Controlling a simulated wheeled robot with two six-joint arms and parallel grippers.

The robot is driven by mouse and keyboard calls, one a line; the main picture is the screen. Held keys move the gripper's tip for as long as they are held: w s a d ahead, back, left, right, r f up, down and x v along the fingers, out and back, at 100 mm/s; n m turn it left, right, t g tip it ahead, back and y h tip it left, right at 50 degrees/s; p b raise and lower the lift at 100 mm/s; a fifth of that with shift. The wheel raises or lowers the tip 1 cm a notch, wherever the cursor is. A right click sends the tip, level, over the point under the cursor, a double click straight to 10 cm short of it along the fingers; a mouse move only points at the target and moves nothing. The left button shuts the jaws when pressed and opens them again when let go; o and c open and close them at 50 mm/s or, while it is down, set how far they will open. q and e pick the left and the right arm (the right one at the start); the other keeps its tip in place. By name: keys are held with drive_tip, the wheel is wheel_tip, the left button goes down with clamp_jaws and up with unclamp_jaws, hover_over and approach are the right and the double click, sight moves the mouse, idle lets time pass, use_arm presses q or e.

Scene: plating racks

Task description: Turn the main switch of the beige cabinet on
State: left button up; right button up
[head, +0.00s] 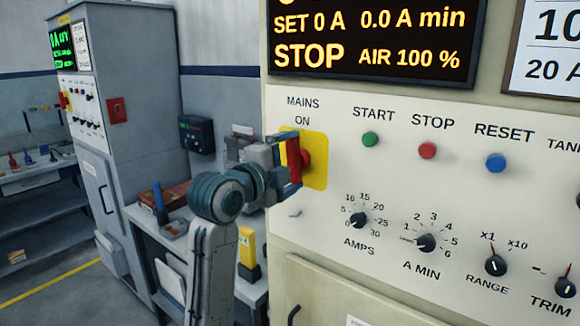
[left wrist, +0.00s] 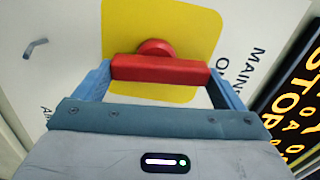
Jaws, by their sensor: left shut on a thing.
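The main switch is a red handle (head: 293,160) on a yellow plate (head: 318,163) on the beige cabinet's panel (head: 345,108), under the label MAINS ON. The handle stands upright in line with the label. My left gripper (head: 290,161) is at the switch, its fingers around the handle. In the left wrist view the red handle (left wrist: 160,70) lies between the two blue fingers, one at each end, with the red hub behind it and the yellow plate (left wrist: 195,25) beyond. My right gripper does not show.
Right of the switch are a green START button (head: 370,139), a red STOP button (head: 427,151), a blue RESET button (head: 497,162) and several black knobs. The lit display (head: 370,40) reads STOP. A grey cabinet (head: 130,130) and a bench stand at the left.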

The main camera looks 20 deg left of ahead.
use_arm(q)
drive_tip(key=shift+f+m, duration=0.15)
drive_tip(key=shift+m, duration=0.55)
drive_tip(key=o, duration=0.7)
drive_tip(key=b+v, duration=0.4)
drive_tip(key=v, duration=0.7)
drive_tip(key=shift+d, duration=0.1)
